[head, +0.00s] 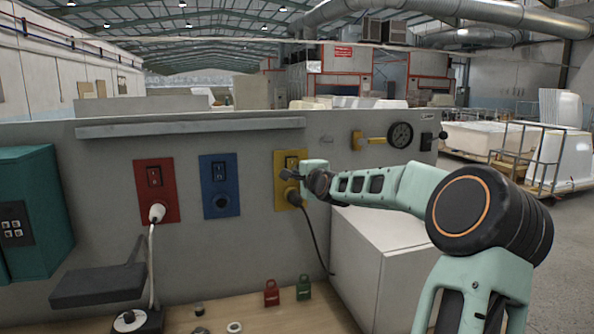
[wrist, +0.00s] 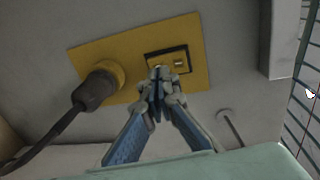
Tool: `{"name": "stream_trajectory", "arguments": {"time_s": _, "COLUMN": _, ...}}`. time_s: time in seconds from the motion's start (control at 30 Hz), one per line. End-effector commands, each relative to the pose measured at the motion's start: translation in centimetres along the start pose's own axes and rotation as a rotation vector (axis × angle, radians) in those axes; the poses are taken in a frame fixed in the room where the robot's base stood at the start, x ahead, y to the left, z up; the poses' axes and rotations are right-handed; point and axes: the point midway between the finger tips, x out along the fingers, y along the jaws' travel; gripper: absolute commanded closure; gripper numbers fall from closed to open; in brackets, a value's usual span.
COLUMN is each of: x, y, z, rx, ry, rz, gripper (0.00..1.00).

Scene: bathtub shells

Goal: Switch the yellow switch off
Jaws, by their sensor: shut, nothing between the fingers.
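The yellow switch plate (head: 279,190) is on the grey panel, right of the red and blue plates. In the head view my gripper (head: 290,180) covers part of the plate. The rocker's position is unclear.
A red plate (head: 141,185) with a white plug and a blue plate (head: 208,190) are to the left. A black cable hangs from the yellow plate's plug. Red (head: 271,294) and green (head: 304,289) padlocks stand on the bench. A white box (head: 385,270) sits below my arm.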

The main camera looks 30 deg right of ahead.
Motion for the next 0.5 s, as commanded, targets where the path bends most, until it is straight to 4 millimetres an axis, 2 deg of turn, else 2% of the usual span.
{"name": "stream_trajectory", "arguments": {"time_s": 0.2, "x": 0.75, "y": -0.02, "z": 0.07, "rx": -0.001, "ry": -0.001, "rz": 0.000, "gripper": 1.00}}
{"name": "stream_trajectory", "arguments": {"time_s": 0.5, "x": 0.76, "y": 0.04, "z": 0.04, "rx": -0.001, "ry": 0.000, "rz": 0.000, "gripper": 1.00}}
